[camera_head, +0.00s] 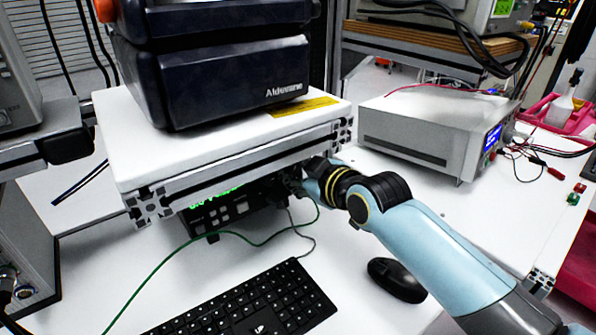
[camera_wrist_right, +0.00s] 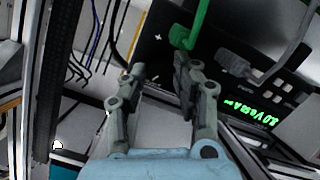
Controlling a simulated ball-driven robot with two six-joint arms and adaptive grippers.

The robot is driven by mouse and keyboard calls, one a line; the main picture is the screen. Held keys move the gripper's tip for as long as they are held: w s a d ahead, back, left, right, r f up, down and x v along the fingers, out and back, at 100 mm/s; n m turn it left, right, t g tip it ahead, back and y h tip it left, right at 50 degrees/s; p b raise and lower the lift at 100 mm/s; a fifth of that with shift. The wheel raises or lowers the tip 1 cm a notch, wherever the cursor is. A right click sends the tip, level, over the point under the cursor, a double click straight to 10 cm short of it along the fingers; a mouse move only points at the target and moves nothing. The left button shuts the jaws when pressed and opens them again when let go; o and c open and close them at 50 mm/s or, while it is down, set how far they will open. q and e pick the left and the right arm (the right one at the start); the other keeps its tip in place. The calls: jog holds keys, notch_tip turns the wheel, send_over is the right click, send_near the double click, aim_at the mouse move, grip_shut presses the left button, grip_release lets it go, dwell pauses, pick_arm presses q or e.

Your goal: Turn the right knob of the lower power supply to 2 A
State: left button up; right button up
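The lower power supply (camera_head: 224,212) is a dark box with a green lit display, under the white shelf in the head view. My right gripper (camera_head: 296,178) is at its right end, under the shelf edge, and covers part of the front. In the right wrist view the gripper (camera_wrist_right: 157,76) has its two fingers apart, with nothing visibly held between them. The right knob cannot be made out in either view. My left gripper is not in view.
The white shelf (camera_head: 125,160) overhangs the supply. A green cable (camera_head: 172,250) and a grey cable run from its front; a green plug (camera_wrist_right: 184,38) and a grey plug (camera_wrist_right: 236,62) sit close to the fingers. A keyboard (camera_head: 262,302) and mouse (camera_head: 396,280) lie in front.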

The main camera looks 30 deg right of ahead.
grip_shut()
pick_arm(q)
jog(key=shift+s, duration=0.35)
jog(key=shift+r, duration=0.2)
